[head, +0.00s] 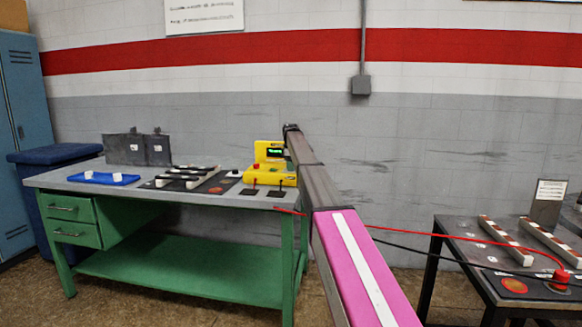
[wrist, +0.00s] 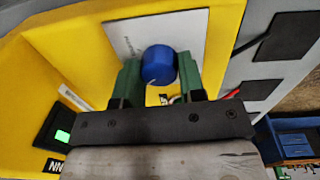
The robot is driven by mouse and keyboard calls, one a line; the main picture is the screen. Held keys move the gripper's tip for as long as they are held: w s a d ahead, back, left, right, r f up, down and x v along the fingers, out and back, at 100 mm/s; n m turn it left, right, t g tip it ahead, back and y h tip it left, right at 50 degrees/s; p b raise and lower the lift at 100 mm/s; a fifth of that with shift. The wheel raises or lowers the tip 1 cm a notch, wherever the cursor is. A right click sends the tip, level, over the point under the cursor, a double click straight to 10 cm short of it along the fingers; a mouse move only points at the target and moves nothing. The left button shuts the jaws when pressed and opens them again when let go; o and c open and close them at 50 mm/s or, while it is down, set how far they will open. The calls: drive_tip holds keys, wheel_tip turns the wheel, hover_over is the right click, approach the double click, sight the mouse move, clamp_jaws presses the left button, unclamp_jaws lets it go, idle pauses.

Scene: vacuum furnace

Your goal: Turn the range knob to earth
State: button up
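The yellow meter (head: 270,177) stands at the right end of the green bench, with a lit green display. In the wrist view its yellow casing (wrist: 75,60) carries a pale plate (wrist: 135,32) with a blue round knob (wrist: 158,65). My gripper (wrist: 159,72) has one green finger on each side of this knob, close against it, and looks shut on it. The scale and pointer are too blurred to read, so I cannot tell the knob's setting. In the head view my arm hides part of the meter, the knob and the gripper.
The green bench (head: 190,271) also bears a blue tray (head: 104,178), dark plates and striped bars. Red and black leads run from the meter side towards the dark table (head: 462,227) at right. A blue bin (head: 55,156) stands at left.

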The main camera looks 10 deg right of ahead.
drive_tip(key=shift+m, duration=0.4)
drive_tip(key=m, duration=0.2)
drive_tip(key=shift+m, duration=0.4)
drive_tip(key=m, duration=0.3)
drive_tip(key=shift+m, duration=0.4)
drive_tip(key=m, duration=0.6)
drive_tip(key=shift+w+g, duration=0.1)
drive_tip(key=shift+g, duration=0.2)
drive_tip(key=shift+m, duration=0.4)
drive_tip(key=o, duration=0.9)
drive_tip(key=r, duration=1)
drive_tip(key=shift+a+r, duration=0.3)
drive_tip(key=shift+r, duration=0.1)
